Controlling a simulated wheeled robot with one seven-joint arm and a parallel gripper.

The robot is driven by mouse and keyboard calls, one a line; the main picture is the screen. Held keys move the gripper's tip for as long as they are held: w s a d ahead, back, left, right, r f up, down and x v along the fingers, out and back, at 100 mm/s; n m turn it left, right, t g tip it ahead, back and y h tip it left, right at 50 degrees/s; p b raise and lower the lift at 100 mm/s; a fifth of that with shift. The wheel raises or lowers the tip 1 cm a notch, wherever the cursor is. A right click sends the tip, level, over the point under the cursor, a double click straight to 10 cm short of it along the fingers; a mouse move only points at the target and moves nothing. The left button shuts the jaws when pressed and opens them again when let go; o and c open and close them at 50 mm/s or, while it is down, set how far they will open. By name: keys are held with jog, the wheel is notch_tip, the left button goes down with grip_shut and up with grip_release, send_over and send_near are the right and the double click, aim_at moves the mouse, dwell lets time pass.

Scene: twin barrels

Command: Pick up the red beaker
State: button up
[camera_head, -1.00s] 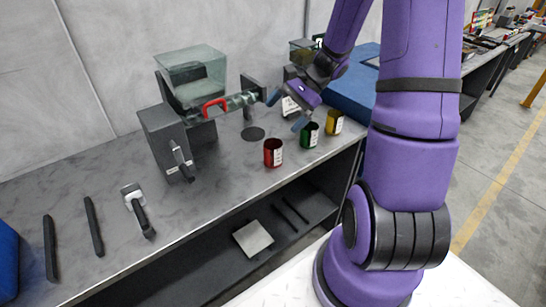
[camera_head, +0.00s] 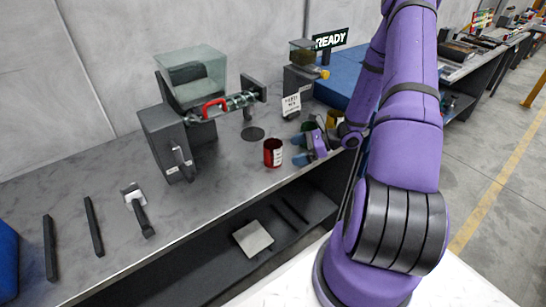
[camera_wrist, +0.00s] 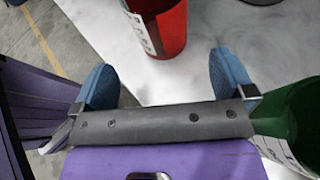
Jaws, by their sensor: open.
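The red beaker (camera_head: 273,153) stands upright on the grey bench near its front edge, with a white label on its side. In the wrist view the red beaker (camera_wrist: 160,28) is at the top, just beyond the fingertips and roughly between their lines, a little to the left. My gripper (camera_head: 298,150) is low over the bench, to the right of the red beaker and apart from it. In the wrist view my gripper (camera_wrist: 165,72) has its two blue fingers spread wide with nothing between them.
A green beaker (camera_wrist: 300,125) stands close beside my right finger in the wrist view. A yellow beaker (camera_head: 334,118) is behind my gripper.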

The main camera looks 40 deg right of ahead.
aim_at(276, 156)
jog(key=x, duration=0.8)
jog(key=c, duration=1)
